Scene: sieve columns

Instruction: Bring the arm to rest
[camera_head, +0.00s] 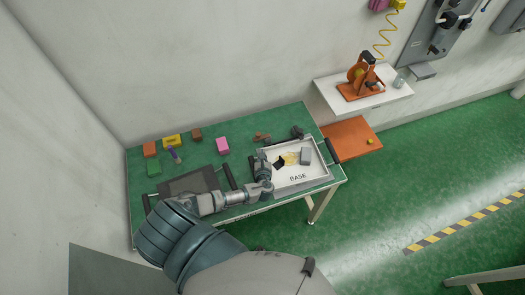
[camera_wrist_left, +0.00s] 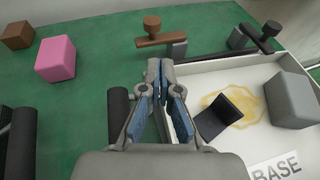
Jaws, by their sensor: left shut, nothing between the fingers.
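My left gripper (camera_head: 262,160) is over the green table (camera_head: 237,132), at the left wall of the white tray (camera_head: 322,172) marked BASE. In the left wrist view its two fingers (camera_wrist_left: 160,75) are together at the tips with nothing between them. The arm stretches in over the table from the lower left, past a dark grey panel (camera_head: 188,184). My right gripper does not show in either view.
The tray holds a grey block (camera_wrist_left: 292,100) and a tilted black piece (camera_wrist_left: 222,112) by a yellow patch. A brown-knobbed handle (camera_wrist_left: 153,32) stands behind it. A pink block (camera_head: 222,145) and several coloured blocks stand left. An orange shelf (camera_head: 350,138) is at right.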

